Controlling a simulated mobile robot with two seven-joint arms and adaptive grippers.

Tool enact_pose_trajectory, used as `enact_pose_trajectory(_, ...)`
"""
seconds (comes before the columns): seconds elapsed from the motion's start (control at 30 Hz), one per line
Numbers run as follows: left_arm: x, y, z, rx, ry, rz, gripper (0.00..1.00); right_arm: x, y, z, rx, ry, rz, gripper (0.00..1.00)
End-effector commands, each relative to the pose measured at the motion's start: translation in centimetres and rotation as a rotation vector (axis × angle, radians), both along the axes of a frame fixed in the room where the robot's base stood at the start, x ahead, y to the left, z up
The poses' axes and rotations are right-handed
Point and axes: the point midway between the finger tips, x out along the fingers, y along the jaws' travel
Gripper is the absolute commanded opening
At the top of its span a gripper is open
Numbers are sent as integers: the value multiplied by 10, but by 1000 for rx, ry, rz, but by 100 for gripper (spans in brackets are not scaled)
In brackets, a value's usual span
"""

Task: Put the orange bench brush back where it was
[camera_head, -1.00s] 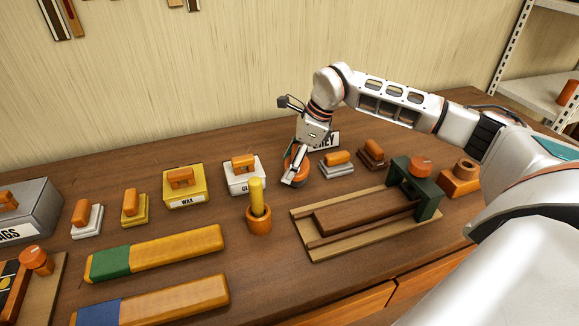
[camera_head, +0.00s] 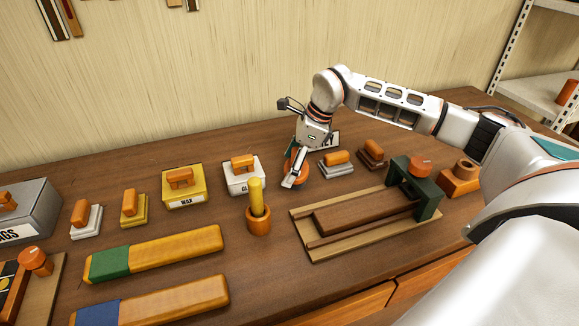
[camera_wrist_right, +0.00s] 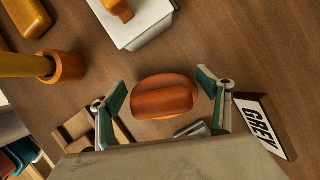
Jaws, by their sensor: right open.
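An orange rounded block with a groove along it, which looks like the orange bench brush (camera_wrist_right: 165,97), lies between the spread fingers of my right gripper (camera_wrist_right: 165,92) in the right wrist view. Gaps show between it and both fingers. In the head view my right gripper (camera_head: 293,178) points down at the back middle of the bench and partly hides the orange brush (camera_head: 288,167). The brush's underside is hidden. A label reading GREY (camera_wrist_right: 262,126) stands beside the right finger. My left gripper is out of view.
A white box (camera_head: 244,176) and a yellow WAX box (camera_head: 184,187) stand left of the gripper. An orange cup with a yellow rod (camera_head: 258,220) is in front. Grey-based (camera_head: 336,164) and brown-based (camera_head: 373,155) blocks and a wooden jig (camera_head: 365,218) are right.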

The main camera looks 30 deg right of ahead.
Motion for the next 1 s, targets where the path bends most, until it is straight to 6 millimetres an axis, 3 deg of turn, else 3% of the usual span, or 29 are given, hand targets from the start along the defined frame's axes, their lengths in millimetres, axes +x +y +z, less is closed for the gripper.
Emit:
enact_pose_trajectory(0.5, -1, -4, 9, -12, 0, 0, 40, -21, -31, 91, -1, -5, -2, 77)
enact_pose_trajectory(0.7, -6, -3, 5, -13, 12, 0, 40, -25, -36, 105, 0, -2, -1, 77)
enact_pose_trajectory(1.0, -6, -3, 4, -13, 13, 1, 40, -26, -37, 107, -1, -1, 0, 77)
